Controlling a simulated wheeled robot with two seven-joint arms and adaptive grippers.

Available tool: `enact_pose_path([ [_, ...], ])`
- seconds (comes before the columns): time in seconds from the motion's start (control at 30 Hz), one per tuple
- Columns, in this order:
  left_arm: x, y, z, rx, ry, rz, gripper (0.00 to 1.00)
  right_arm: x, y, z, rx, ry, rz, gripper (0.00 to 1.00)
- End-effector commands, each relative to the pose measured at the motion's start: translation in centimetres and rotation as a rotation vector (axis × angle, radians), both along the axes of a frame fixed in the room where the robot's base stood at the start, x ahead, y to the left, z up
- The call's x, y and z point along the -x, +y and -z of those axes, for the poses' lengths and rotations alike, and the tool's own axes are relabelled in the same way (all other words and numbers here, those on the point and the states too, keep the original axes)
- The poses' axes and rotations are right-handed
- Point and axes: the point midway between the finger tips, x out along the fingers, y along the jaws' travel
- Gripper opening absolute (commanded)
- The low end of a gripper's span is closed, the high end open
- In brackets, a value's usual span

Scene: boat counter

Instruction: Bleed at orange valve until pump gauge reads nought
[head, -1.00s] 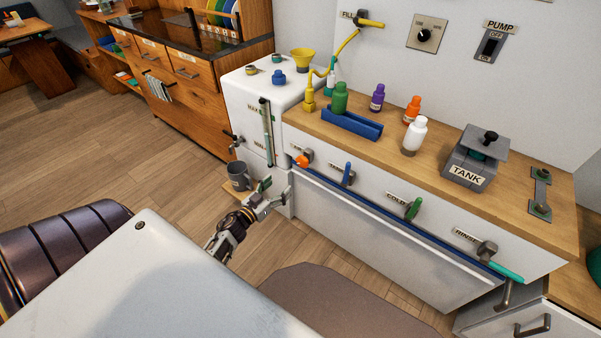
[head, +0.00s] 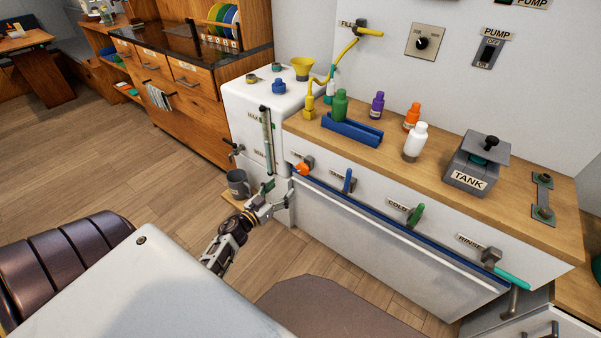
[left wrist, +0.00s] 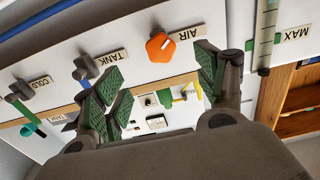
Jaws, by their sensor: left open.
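The orange valve (head: 304,168) is a knob on the white cabinet front, near its left end. My left gripper (head: 272,197) is open, with green-padded fingers, left of and below the valve in the head view. In the left wrist view the gripper (left wrist: 160,85) frames the valve between and beyond its fingertips; contact does not show. A plate labelled "PUMP" (head: 532,3) is cut off at the top edge. No readable pump gauge shows. My right gripper is out of view.
Blue "TANK" (head: 348,181), green "COLD" (head: 414,214) and teal "RINSE" (head: 508,275) handles line the front right of the valve. A long blue rail (head: 400,232) runs below them. A grey mug (head: 238,184) stands behind the gripper. Bottles and a blue tray (head: 352,130) stand above.

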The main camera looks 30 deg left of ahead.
Motion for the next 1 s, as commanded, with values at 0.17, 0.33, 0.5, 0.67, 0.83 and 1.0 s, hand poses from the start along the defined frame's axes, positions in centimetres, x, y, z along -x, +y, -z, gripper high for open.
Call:
enact_pose_path([
  [0.17, -1.7, -0.1, 0.0, -0.001, -0.002, 0.001, 0.72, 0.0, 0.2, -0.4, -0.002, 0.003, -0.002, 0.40],
  [0.33, -3.2, -0.2, 0.0, -0.001, -0.001, 0.000, 0.72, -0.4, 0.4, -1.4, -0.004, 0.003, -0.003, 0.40],
  [0.5, -4.8, -0.4, 0.0, 0.000, -0.001, 0.001, 0.72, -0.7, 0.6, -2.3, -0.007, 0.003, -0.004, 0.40],
  [0.67, -6.3, -0.5, 0.0, -0.001, -0.001, 0.000, 0.72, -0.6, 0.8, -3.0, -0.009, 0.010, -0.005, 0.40],
  [0.83, -7.8, -0.6, 0.0, -0.001, -0.002, -0.001, 0.72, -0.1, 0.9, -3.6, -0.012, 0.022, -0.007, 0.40],
  [1.0, -9.2, -0.7, 0.0, -0.001, -0.002, 0.000, 0.72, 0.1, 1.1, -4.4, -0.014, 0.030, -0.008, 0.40],
])
